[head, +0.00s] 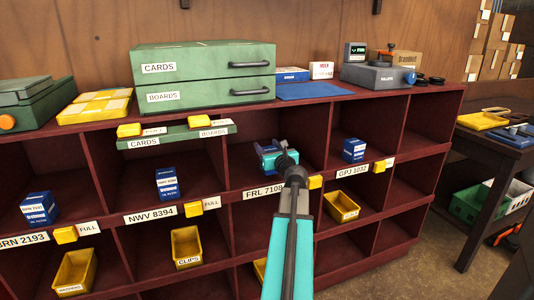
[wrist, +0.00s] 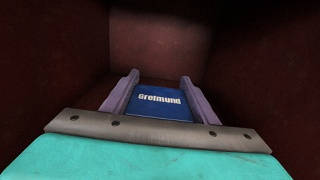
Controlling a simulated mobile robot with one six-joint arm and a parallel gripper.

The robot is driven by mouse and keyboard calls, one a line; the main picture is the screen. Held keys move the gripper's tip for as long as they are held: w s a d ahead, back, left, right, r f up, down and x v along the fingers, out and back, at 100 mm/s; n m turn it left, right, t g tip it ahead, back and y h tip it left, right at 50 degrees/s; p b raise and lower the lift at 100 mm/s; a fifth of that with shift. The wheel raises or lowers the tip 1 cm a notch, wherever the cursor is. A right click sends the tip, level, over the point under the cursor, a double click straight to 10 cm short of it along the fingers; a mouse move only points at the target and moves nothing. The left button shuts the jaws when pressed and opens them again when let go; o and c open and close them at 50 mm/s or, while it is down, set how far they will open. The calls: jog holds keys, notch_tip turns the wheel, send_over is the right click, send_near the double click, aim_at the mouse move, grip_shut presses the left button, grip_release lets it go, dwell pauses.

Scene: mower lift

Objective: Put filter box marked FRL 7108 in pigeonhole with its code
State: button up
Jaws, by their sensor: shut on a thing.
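In the wrist view, my gripper (wrist: 156,98) is shut on a blue filter box (wrist: 160,103) with "Gretmund" on the side facing the camera. Its code is not readable here. In the head view, my gripper (head: 270,152) is inside the pigeonhole above the label FRL 7108 (head: 263,192), and my arm covers part of that label and the opening. Only a little of the held box shows there. The pigeonhole (head: 240,172) has dark red walls. I cannot tell whether the box touches its floor.
Neighbouring pigeonholes hold blue boxes: BRN 2193 (head: 39,208), NWV 8394 (head: 167,183) and GPJ 1032 (head: 354,150). Yellow tags (head: 194,209) stick out along the shelf edge. Yellow bins (head: 187,246) stand in the lower row. Green drawers (head: 204,72) sit on top.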

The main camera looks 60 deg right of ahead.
jog(key=shift+f, duration=0.9)
jog(key=shift+f, duration=0.15)
jog(key=o, duration=1.3)
jog(key=shift+v, duration=4.6)
jog(key=shift+b, duration=0.85)
jog(key=b, duration=0.5)
jog(key=shift+s+a, duration=0.3)
jog(key=b+v, duration=0.1)
jog(key=b, duration=0.5)
jog(key=shift+s+a+b, duration=0.15)
jog(key=shift+s+b, duration=0.05)
jog(key=shift+b, duration=0.15)
